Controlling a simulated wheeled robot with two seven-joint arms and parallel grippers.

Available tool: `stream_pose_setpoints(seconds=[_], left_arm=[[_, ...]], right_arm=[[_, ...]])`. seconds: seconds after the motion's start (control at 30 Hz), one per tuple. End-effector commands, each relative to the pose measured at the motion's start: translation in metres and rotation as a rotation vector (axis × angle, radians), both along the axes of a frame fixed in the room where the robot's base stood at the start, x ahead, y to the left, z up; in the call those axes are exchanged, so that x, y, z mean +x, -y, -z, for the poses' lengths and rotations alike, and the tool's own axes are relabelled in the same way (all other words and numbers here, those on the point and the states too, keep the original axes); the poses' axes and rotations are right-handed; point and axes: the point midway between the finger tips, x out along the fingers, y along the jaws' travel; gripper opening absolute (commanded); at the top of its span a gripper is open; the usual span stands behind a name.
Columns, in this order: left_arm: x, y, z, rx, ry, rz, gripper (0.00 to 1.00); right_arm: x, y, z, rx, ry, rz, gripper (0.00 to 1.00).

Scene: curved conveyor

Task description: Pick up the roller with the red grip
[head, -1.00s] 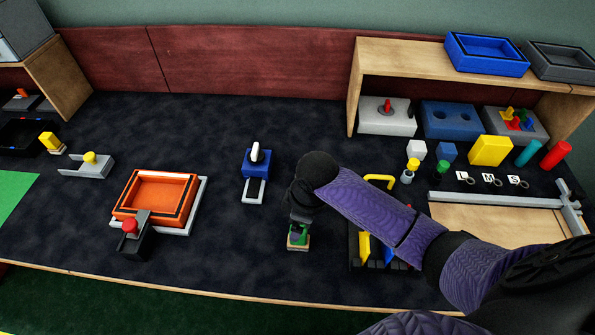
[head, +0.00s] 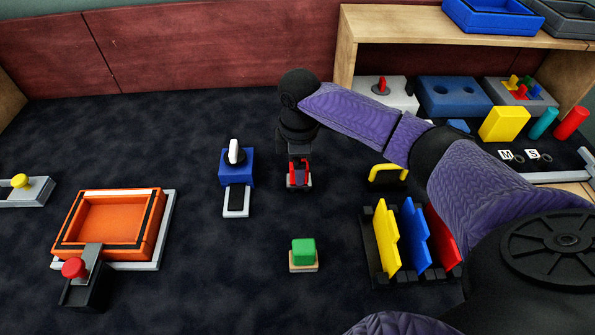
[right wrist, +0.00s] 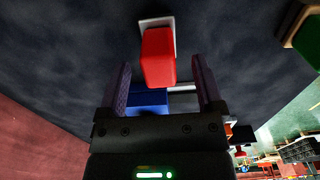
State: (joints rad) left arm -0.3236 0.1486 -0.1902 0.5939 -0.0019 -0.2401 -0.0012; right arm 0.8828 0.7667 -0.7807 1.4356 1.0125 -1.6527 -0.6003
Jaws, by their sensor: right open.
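The red grip (head: 299,175) stands on a small pale base under my right gripper (head: 299,165) in the head view, partly hidden by the fingers. In the right wrist view, the red grip (right wrist: 158,57) on its white base appears between the two fingers, with clear gaps on both sides. My right gripper (right wrist: 160,75) is open and points down over it. I cannot tell how far the fingertips reach down beside it. A similar piece with a green grip (head: 303,252) on a pale wooden base stands nearer the front. My left gripper is not in view.
A blue block with a white lever (head: 236,165) stands to the left. An orange tray (head: 110,225) and a red-knobbed black block (head: 82,275) are further left. A rack with yellow, blue and red plates (head: 385,240) stands to the right. A wooden shelf (head: 430,25) is behind.

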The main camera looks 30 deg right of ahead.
Motion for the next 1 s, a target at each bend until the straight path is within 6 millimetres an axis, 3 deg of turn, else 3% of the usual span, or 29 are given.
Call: stream_pose_setpoints(seconds=[0.03,0.07,0.27,0.67,1.0], left_arm=[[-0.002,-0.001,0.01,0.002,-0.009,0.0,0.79],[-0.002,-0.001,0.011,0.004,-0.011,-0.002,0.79],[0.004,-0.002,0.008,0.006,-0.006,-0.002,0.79],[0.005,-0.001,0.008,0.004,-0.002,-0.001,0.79],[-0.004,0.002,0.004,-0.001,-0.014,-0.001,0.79]], right_arm=[[-0.001,0.001,0.015,-0.002,-0.005,0.001,0.85],[-0.001,0.001,0.018,-0.002,-0.005,0.001,0.85],[0.0,0.001,0.014,-0.001,0.0,0.001,0.83],[0.0,0.001,0.014,-0.001,0.0,0.001,0.0],[0.0,0.001,0.008,-0.001,0.002,0.001,0.0]])
